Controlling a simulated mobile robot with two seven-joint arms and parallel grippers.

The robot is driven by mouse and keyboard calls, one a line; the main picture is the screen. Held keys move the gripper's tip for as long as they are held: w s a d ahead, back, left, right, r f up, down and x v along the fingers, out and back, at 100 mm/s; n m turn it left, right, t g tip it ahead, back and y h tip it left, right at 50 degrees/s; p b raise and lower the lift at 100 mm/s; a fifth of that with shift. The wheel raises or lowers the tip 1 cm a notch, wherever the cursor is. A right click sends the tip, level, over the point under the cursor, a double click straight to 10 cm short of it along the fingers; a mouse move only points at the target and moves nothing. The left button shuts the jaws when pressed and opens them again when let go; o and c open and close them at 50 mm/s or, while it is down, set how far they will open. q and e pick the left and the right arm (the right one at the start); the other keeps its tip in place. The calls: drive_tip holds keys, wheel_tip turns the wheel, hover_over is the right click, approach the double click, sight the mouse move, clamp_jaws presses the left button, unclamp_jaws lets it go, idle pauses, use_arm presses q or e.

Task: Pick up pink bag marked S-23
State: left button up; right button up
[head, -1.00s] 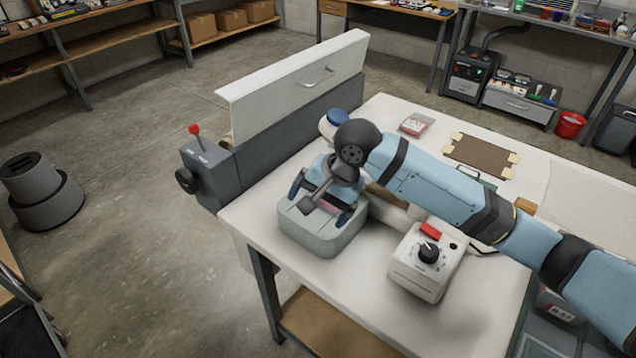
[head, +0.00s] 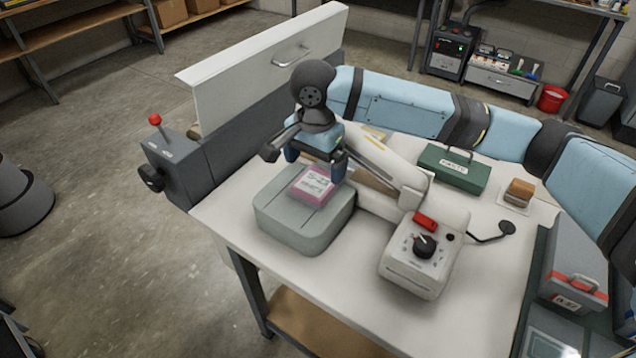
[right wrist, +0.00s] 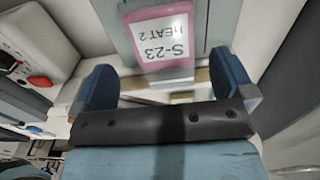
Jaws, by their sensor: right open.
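The pink bag (head: 314,186) has a white label and lies flat on top of a grey rounded block (head: 290,222) at the table's front left. In the right wrist view the bag (right wrist: 163,38) shows its label, reading S-23 and HEAT 2, just beyond the fingers. My right gripper (head: 315,164) is open and empty, with its blue fingers at the far edge of the bag and pointing down. In the wrist view its fingers (right wrist: 163,84) stand wide apart with nothing between them. Whether they touch the bag I cannot tell. My left gripper is out of view.
A white control box (head: 423,262) with a black knob and red switch stands right of the block. A green case (head: 453,170) and a grey case (head: 573,275) lie further right. A grey machine with a white panel (head: 265,70) borders the table's far left.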

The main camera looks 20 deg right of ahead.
sight(313, 184)
wheel_tip(313, 184, down, 6)
drive_tip(key=shift+a+r, duration=0.1)
drive_tip(key=shift+a, duration=0.05)
idle(0.3)
drive_tip(key=c, duration=0.8)
drive_tip(key=shift+r, duration=0.15)
